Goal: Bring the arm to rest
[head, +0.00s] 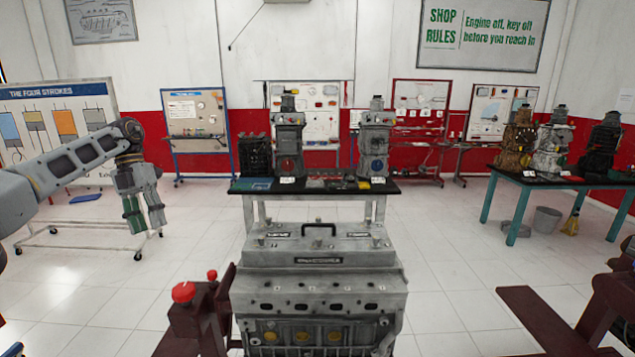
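My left arm (75,162) comes in from the left edge and bends down at the wrist. My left gripper (147,224) hangs with its fingers pointing down, left of the grey engine (318,285). Its two fingers stand apart with nothing between them, and one shows a green face. It is in front of a wheeled display board and touches nothing that I can see. My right gripper is not in view.
The grey engine with a black handle (319,228) stands at front centre. A red knob (183,292) tops a maroon stand to its left. A black-topped bench (400,187) with engine models is behind. Maroon parts (545,320) fill the lower right. Left floor is open.

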